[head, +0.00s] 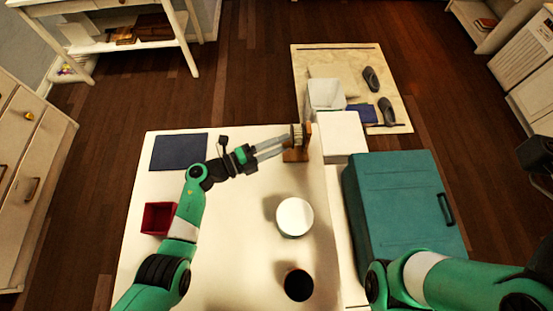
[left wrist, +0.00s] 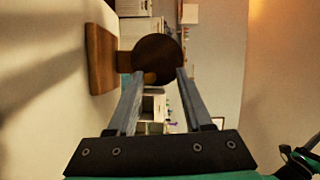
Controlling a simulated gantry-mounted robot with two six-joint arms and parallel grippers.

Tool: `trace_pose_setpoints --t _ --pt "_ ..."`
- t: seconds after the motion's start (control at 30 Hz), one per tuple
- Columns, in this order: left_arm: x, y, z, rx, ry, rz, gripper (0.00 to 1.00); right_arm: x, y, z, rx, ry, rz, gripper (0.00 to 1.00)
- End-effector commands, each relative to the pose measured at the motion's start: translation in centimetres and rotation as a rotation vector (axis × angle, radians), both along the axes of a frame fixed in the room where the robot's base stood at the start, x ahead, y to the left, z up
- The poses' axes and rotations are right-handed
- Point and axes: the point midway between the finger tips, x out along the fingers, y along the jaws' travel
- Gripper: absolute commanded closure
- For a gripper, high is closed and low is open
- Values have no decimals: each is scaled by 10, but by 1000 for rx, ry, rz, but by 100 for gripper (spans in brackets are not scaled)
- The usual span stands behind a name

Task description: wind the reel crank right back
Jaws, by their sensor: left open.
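The reel (head: 297,134) stands upright on a brown wooden stand near the far right edge of the white table. In the left wrist view its round brown disc (left wrist: 157,52) faces me, with the wooden base (left wrist: 101,58) to the left. My left gripper (head: 284,144) is open and reaches in from the left, its grey fingertips close to the reel. In the left wrist view the fingers (left wrist: 155,74) lie either side of the disc's near edge; I cannot tell whether they touch it. No crank handle can be made out. My right gripper's fingers are not visible.
The white table (head: 240,235) also holds a dark blue mat (head: 179,152), a red box (head: 158,218), a white round lidded item (head: 294,217) and a black cup (head: 298,284). A teal case (head: 405,205) and a white box (head: 341,134) stand right of the reel.

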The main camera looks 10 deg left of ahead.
Motion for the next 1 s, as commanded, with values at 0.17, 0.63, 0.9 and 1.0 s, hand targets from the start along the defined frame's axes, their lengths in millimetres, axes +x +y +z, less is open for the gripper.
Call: trace_pose_setpoints --t 0.17,0.63,0.9,1.0 --pt "-18 -2 50 -1 -3 2 52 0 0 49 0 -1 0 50" --pt "-120 -13 111 -2 1 1 52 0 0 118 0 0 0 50" --pt "-139 -15 116 -1 -2 1 52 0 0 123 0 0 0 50" --pt "-139 -15 115 -2 -3 1 52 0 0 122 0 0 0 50"
